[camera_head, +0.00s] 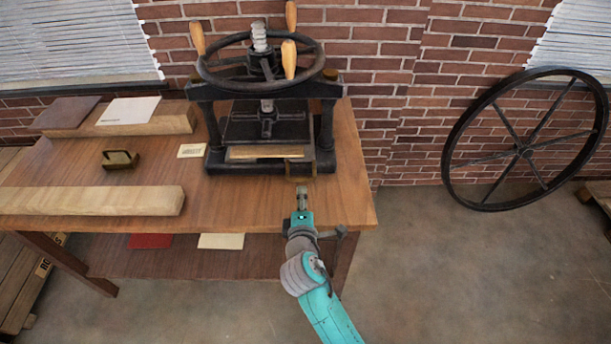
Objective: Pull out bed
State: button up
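A black hand press (330,130) with a large handwheel (215,80) and wooden grips stands at the back right of the wooden table. Its bed (268,153), a flat plate with a brassy front strip, lies low between the posts. My gripper (302,190) is just in front of that handle, over the table and pointing at the press. A small gap seems to lie between them. The fingers look close together, but they are too small to tell whether they are shut.
A long wooden beam (90,200) lies along the table's front left. A small brass block (120,159), a card (191,150) and a board with sheets (150,122) lie left of the press. A large spoked wheel (525,150) leans on the brick wall at right.

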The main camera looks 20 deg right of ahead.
aim_at(301, 180)
jog(key=x, duration=0.9)
grip_shut()
